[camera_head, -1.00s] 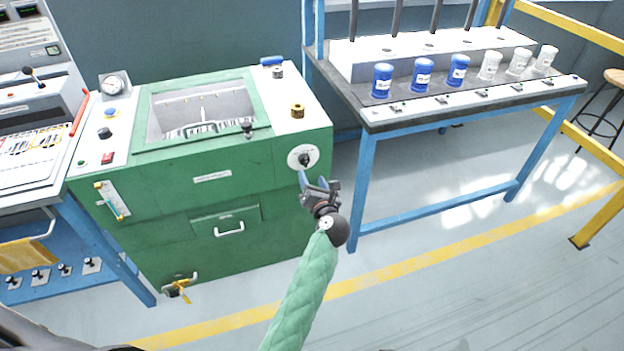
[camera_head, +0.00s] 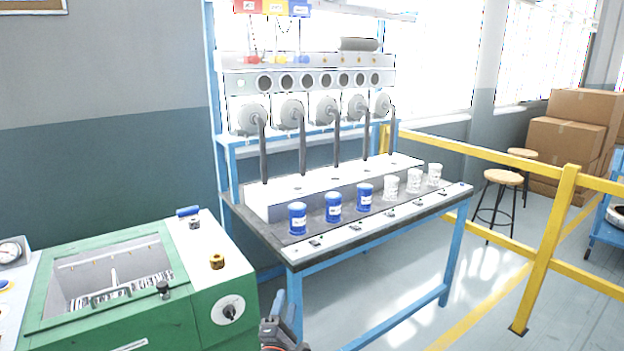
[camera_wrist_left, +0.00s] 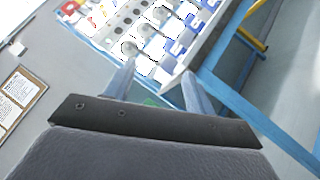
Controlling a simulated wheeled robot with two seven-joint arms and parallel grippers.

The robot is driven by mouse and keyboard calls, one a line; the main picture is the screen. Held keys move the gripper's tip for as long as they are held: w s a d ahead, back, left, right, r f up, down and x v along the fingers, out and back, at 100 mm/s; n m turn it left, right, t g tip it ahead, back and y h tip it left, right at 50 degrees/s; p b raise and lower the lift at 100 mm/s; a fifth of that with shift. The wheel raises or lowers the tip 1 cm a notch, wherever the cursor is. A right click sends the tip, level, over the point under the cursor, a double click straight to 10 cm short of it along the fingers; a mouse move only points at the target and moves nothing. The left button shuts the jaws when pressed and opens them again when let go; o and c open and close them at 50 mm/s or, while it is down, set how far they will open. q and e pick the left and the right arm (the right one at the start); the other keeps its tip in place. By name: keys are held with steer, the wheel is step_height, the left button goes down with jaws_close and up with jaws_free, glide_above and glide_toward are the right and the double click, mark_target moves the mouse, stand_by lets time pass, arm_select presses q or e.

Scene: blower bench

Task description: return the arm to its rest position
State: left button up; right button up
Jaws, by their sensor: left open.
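My left gripper (camera_head: 281,308) shows at the bottom of the head view, in front of the gap between the green machine and the blue-legged bench. In the left wrist view its two fingers (camera_wrist_left: 157,88) stand apart with nothing held between them. Most of the left arm is below the head view's edge. My right gripper is not in either view.
The green machine (camera_head: 180,320) with its black knob (camera_head: 229,311) stands left of the gripper. The bench (camera_head: 340,244) to the right holds blue jars (camera_head: 333,208) and white jars (camera_head: 391,188). A yellow railing (camera_head: 543,270) and stools (camera_head: 503,178) stand further right.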

arm_select(q)
steer(key=s+d+r+m+g+h, duration=0.2)
steer(key=s+d+m+g+h, duration=0.5)
steer(key=m, duration=0.7)
steer(key=s+d+f+m+g, duration=0.2)
steer(key=s+f+m+g, duration=0.2)
steer(key=f+m, duration=0.15)
steer(key=s+a+f+m+g+y+p, duration=0.1)
steer(key=s+a+f+g+y+p, duration=0.2)
steer(key=s+a, duration=0.55)
steer(key=s+a+f+m+g+y, duration=0.25)
steer(key=s+a+f+y, duration=0.3)
steer(key=s, duration=0.55)
steer(key=s+a+f+g+p, duration=0.1)
steer(key=s+f, duration=0.1)
steer(key=s, duration=0.5)
steer(key=s+a+f+n+g+p, duration=0.1)
steer(key=s+f, duration=0.1)
steer(key=s, duration=0.5)
steer(key=shift+g, duration=0.35)
steer(key=shift+w+f+y, duration=0.1)
steer(key=shift+y, duration=0.15)
steer(key=shift+c, duration=0.4)
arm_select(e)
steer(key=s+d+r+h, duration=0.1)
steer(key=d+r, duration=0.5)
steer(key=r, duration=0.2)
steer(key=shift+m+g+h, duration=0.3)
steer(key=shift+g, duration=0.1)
